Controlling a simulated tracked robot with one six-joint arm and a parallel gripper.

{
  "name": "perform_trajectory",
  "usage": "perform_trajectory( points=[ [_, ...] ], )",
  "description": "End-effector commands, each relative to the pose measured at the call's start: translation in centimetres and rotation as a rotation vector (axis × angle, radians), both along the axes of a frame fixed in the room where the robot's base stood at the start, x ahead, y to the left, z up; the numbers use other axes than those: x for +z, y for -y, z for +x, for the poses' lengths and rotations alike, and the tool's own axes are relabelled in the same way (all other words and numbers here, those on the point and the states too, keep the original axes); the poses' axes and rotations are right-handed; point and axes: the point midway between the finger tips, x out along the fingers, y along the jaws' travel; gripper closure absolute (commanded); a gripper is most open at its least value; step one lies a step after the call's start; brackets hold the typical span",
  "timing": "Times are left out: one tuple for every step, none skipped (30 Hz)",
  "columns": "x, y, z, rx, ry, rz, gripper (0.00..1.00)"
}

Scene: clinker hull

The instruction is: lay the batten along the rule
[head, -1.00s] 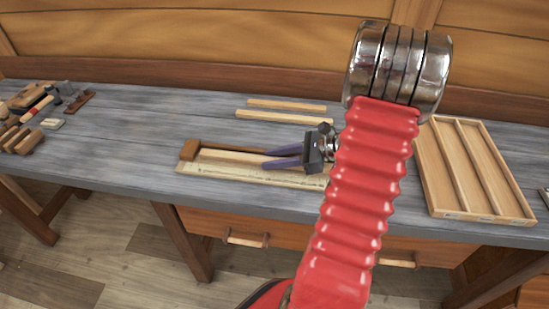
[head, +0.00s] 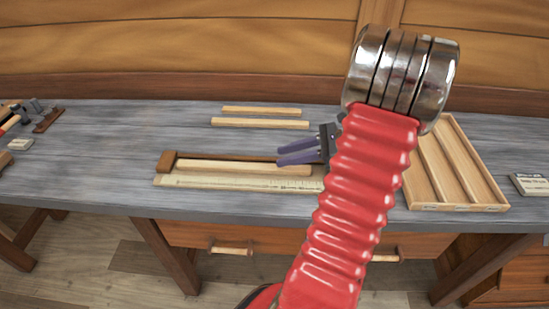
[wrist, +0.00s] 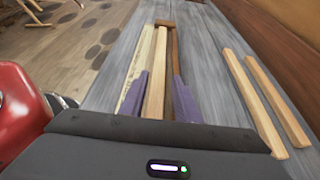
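The batten (head: 243,168), a pale wooden strip, lies flat beside the rule (head: 240,183), a cream strip with tick marks, and roughly parallel to it. Its left end is at or very near a brown end block (head: 166,161); I cannot tell if they touch. A dark brown strip (head: 222,157) runs behind it. My gripper (head: 279,147) has two purple fingers, apart and empty, above the batten's right part. In the wrist view the batten (wrist: 155,75) shows between the spread fingers, with gaps on both sides. My red arm hides the rule's right end.
Two loose wooden strips (head: 262,111) (head: 260,124) lie farther back on the grey bench. A wooden tray with dividers (head: 450,206) stands at the right, beside a small card (head: 531,184). Tools (head: 48,120) lie at the far left. The bench between the tools and the end block is clear.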

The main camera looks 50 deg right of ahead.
Motion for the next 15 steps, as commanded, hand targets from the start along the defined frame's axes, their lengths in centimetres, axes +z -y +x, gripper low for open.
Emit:
perform_trajectory(
  points=[
    [0.17,0.26,-0.32,-0.001,0.0,0.0,0.71],
    [0.22,0.35,-0.44,-0.001,0.0,0.0,0.71],
    [0.29,0.44,-0.57,-0.001,0.0,0.0,0.71],
    [0.32,0.47,-0.63,-0.001,0.0,0.0,0.71],
    [0.34,0.5,-0.67,-0.001,0.0,0.0,0.71],
    [0.35,0.51,-0.7,0.0,-0.001,0.001,0.71],
    [0.35,0.51,-0.7,0.0,-0.001,0.001,0.71],
    [0.34,0.5,-0.69,0.0,-0.001,0.001,0.71],
    [0.34,0.5,-0.68,0.0,-0.001,0.001,0.71],
    [0.34,0.49,-0.67,0.0,-0.001,0.001,0.71],
    [0.34,0.49,-0.67,0.0,-0.001,0.001,0.71],
    [0.34,0.49,-0.66,0.0,-0.001,0.001,0.71],
    [0.34,0.48,-0.66,0.0,-0.001,0.001,0.71],
    [0.34,0.48,-0.66,0.0,-0.001,0.001,0.71],
    [0.33,0.47,-0.65,0.0,-0.001,0.001,0.71]
  ],
)
